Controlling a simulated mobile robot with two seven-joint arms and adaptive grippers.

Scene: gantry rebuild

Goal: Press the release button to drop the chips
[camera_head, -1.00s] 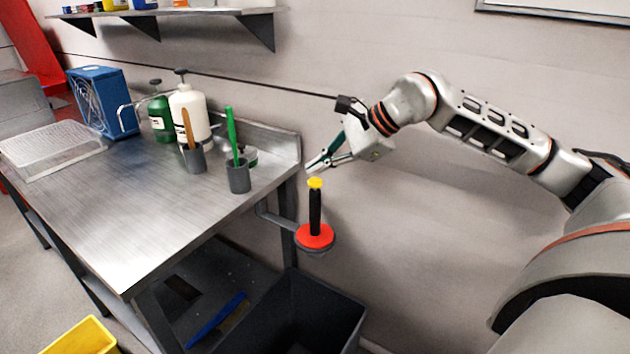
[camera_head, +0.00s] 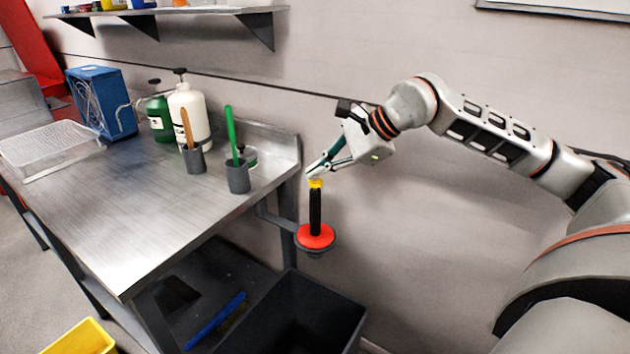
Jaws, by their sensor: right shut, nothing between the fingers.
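The release tool has a yellow button (camera_head: 316,184) on top of a black handle (camera_head: 315,212), which stands upright on a red disc (camera_head: 315,236). It is mounted on a grey bracket beside the bench's right end. My right gripper (camera_head: 313,174) is shut and empty, pointing down and to the left. Its fingertips are right at the top of the yellow button and appear to touch it, though a small gap cannot be ruled out. No chips can be made out. My left gripper is not in view.
A dark open bin (camera_head: 305,318) stands on the floor below the disc. The metal bench (camera_head: 130,215) holds grey cups with brushes, a white bottle (camera_head: 190,115), a green bottle, a blue fan unit (camera_head: 101,100) and a wire tray. A wall shelf (camera_head: 180,12) is above.

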